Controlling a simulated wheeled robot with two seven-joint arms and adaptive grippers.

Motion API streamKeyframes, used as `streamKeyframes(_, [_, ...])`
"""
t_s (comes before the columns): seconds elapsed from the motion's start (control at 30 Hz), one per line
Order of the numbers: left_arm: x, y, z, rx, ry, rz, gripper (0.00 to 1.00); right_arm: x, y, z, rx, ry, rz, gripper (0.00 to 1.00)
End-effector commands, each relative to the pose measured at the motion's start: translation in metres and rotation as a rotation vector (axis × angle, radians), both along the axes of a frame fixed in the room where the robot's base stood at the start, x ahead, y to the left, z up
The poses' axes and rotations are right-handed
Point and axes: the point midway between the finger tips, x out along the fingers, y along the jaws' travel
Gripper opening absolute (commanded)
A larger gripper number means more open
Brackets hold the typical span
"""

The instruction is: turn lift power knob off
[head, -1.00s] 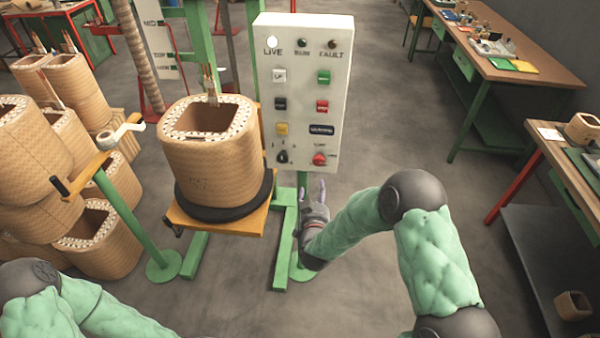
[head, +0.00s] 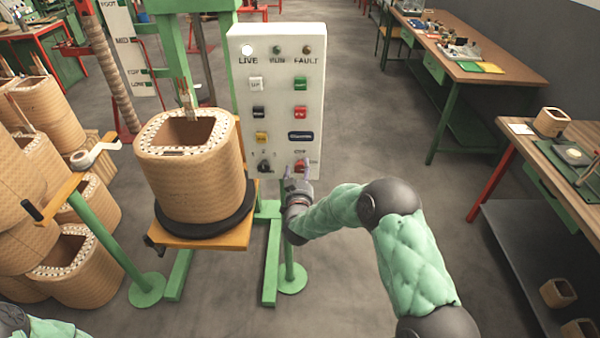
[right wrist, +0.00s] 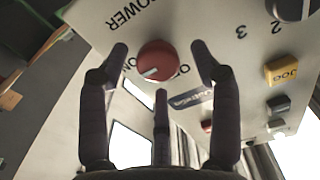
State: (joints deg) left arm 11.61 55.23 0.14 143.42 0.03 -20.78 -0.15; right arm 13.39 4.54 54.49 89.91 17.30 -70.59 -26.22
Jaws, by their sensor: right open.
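The red power knob (right wrist: 157,58) is on the white control panel (head: 265,180), below the word POWER, which reads upside down in the right wrist view. Its white mark sits at its lower left there, on the side of the ON lettering; the lettering at the right is partly hidden. My right gripper (right wrist: 160,52) is open, with its dark fingertips spread on either side of the knob and a third finger below it. I cannot tell whether they touch it. In the head view my right gripper (head: 298,182) is at the panel's lower right corner, partly covering the knob. My left gripper is out of view.
A black selector knob (head: 265,166) and several buttons share the panel. A wound coil (head: 200,185) stands on an orange platform (head: 225,240) left of it. Workbenches (head: 480,55) line the right. The floor between (head: 385,130) is clear.

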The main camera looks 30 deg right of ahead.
Motion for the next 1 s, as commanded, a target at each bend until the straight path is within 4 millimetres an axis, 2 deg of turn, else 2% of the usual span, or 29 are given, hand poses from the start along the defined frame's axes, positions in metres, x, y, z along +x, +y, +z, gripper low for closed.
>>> streamKeyframes(0.13, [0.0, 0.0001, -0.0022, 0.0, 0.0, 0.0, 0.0, 0.0068, -0.004, -0.0009, 0.001, 0.001, 0.001, 0.64])
streamKeyframes(0.4, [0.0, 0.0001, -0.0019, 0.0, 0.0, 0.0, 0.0, 0.0079, -0.0047, 0.0001, 0.001, 0.001, 0.001, 0.64])
streamKeyframes(0.43, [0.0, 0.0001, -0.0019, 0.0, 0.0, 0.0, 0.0, 0.0079, -0.0047, 0.0001, 0.001, 0.001, 0.001, 0.61])
streamKeyframes(0.6, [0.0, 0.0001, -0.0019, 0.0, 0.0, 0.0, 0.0, 0.0079, -0.0046, 0.0003, 0.0, 0.0, 0.001, 0.13])
streamKeyframes(0.63, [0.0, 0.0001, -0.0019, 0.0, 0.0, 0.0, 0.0, 0.0079, -0.0046, 0.0005, 0.0, 0.0, 0.001, 0.08])
streamKeyframes(1.0, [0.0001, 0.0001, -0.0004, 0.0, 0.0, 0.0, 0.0, 0.0088, -0.0048, 0.0034, -0.036, 0.015, 0.001, 0.08])
